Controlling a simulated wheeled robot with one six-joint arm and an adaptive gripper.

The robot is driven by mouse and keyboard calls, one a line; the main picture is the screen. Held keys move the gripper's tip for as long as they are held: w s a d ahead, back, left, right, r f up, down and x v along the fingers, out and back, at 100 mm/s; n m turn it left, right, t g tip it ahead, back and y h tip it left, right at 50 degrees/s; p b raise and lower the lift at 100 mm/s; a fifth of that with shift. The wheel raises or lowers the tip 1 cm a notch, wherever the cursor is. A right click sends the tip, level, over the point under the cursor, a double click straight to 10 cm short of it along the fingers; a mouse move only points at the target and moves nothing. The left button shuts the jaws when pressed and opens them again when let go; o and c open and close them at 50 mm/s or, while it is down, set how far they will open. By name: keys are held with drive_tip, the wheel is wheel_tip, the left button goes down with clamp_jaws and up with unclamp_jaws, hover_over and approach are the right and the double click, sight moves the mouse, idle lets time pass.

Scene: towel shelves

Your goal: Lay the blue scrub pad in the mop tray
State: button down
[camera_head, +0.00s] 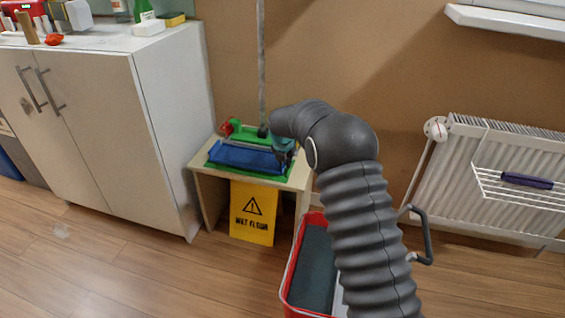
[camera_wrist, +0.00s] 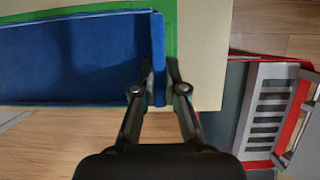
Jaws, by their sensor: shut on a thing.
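My gripper (camera_wrist: 158,78) is shut on a blue upright strip, which I take for the blue scrub pad (camera_wrist: 159,45) seen edge-on. In the wrist view it stands at the right end of a wide, darker blue tray (camera_wrist: 70,100), which I take for the mop tray. I cannot tell whether pad and tray touch. In the head view the blue tray (camera_head: 245,158) lies on a green base on a small wooden table. There my gripper (camera_head: 287,152) is at the tray's right end, largely hidden by my arm, and the pad is not clear.
The small table (camera_head: 200,172) has a yellow wet floor sign (camera_head: 252,215) at its front. Red and green items (camera_head: 232,127) stand behind the tray. A red bucket (camera_head: 289,270) is on the floor at right. A white cabinet (camera_head: 105,130) stands left, a radiator (camera_head: 430,180) right.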

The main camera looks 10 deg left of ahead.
drive_tip(key=shift+f, duration=0.75)
idle(1.0)
drive_tip(key=c, duration=1.2)
unclamp_jaws()
drive_tip(key=shift+o, duration=0.2)
drive_tip(key=shift+r, duration=0.1)
